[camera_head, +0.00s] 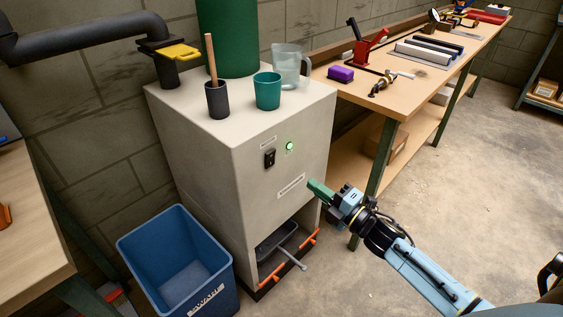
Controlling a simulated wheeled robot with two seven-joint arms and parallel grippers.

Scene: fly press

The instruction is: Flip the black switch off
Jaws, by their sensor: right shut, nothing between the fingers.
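The black switch (269,158) is a small rocker on the front face of a light grey cabinet (215,185). A green lamp (290,146) beside it on the right is lit. My right gripper (314,188) has green fingers, is shut and empty, and is in front of the cabinet's right side, below and to the right of the switch. It is apart from the switch. Which way the rocker is tipped is too small to tell. My left gripper does not show.
On the cabinet top stand a dark cup with a stick (217,100), a teal cup (267,91), a clear pitcher (288,65) and a green cylinder (227,40). A blue bin (180,265) stands at left front. A workbench (400,98) with tools runs behind right.

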